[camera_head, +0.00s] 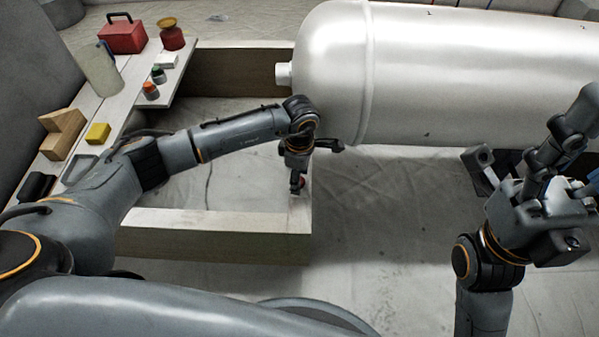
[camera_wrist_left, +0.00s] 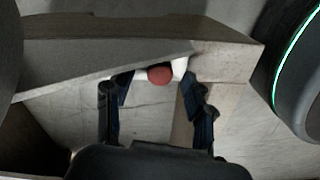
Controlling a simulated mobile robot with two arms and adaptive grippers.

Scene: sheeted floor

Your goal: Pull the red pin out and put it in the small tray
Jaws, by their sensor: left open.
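The red pin (camera_wrist_left: 160,74) shows its round end in the left wrist view, set in a white piece on a wooden beam (camera_wrist_left: 120,62). In the head view a bit of the red pin (camera_head: 301,182) shows at the beam's right end, mostly hidden by my left gripper (camera_head: 296,186). In the left wrist view my left gripper (camera_wrist_left: 155,80) is open, with its blue-padded fingers on either side of the pin; I cannot tell whether they touch it. A small grey tray (camera_head: 79,169) lies on the left bench. My right gripper's jaws are unclear among the arm parts at the right.
The bench (camera_head: 112,108) also holds a red box (camera_head: 122,36), a red can (camera_head: 171,36), a clear jug (camera_head: 100,70), wooden blocks (camera_head: 62,133), a yellow block (camera_head: 98,133) and small bottles. A large white tank (camera_head: 450,75) fills the back right. Sheeted floor (camera_head: 390,225) is clear between my arms.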

